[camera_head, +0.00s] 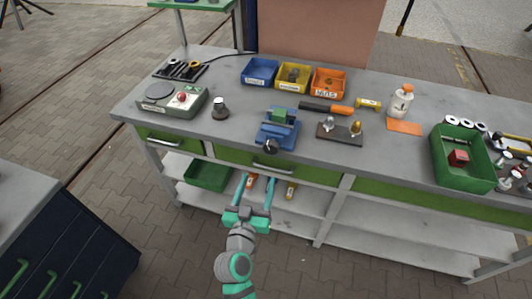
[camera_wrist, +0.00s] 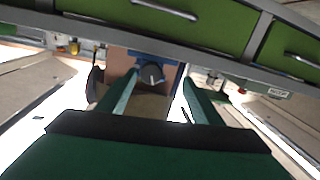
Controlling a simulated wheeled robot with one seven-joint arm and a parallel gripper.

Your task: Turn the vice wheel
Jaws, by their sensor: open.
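A blue vice (camera_head: 282,130) with a green block (camera_head: 281,114) at its top stands near the front edge of the workbench. Its dark round wheel (camera_head: 270,146) faces the front and sits at the bench edge. In the wrist view the wheel (camera_wrist: 152,75) shows dark with a thin pale mark, between and beyond the fingertips. My gripper (camera_head: 257,182) is open and empty, in front of the bench and lower than the wheel, apart from it. Its two fingers (camera_wrist: 160,88) stand wide apart in the wrist view.
The bench (camera_head: 230,138) has green drawers (camera_head: 280,168) with metal handles below the vice. A dark cup-like thing (camera_head: 220,109) stands left of the vice; a plate with two knobs (camera_head: 340,133) lies right. A green crate (camera_head: 462,180) is farther right. A dark cabinet (camera_head: 65,235) stands front left.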

